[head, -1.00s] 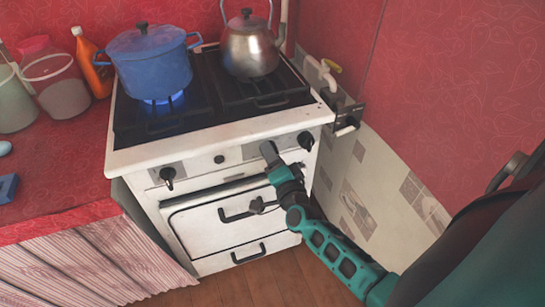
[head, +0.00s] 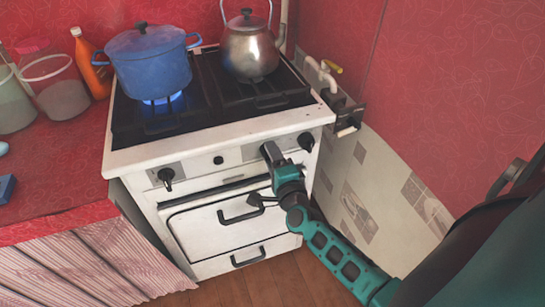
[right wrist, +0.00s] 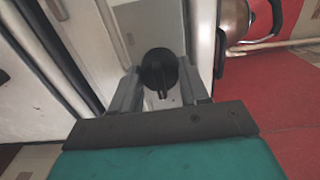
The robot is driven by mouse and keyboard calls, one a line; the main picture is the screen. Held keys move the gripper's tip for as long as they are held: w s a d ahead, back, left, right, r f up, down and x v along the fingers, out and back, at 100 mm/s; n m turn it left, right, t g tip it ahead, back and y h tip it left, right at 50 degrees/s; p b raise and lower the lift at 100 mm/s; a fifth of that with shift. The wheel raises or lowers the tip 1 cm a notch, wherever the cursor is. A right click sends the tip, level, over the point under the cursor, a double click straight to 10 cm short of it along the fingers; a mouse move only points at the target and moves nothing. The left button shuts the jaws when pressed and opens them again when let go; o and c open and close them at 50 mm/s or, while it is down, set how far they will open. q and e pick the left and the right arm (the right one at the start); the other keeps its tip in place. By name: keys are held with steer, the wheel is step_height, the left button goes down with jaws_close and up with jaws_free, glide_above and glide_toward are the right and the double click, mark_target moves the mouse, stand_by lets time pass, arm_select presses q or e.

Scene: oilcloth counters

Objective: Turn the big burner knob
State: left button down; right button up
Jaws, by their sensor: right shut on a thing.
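The white stove (head: 140,152) has black knobs on its front panel. My right gripper (head: 271,152) is at the right part of that panel, and its finger hides the knob it holds in the head view. In the right wrist view, a round black knob (right wrist: 158,70) with a pointer ridge sits between the two fingers of my right gripper (right wrist: 160,86), which is shut on it. A left knob (head: 167,177), a small middle knob (head: 218,160) and a far right knob (head: 306,141) are clear of the gripper. My left gripper is not in view.
A blue pot (head: 152,68) stands over a lit blue flame (head: 162,99). A metal kettle (head: 249,50) stands on the right burner, also seen in the right wrist view (right wrist: 234,18). The oven handle (head: 235,216) sticks out below the panel. Pipes (head: 325,78) run beside the wall.

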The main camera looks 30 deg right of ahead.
steer(key=o, duration=1.1)
steer(key=shift+c, duration=0.2)
steer(key=shift+r, duration=0.1)
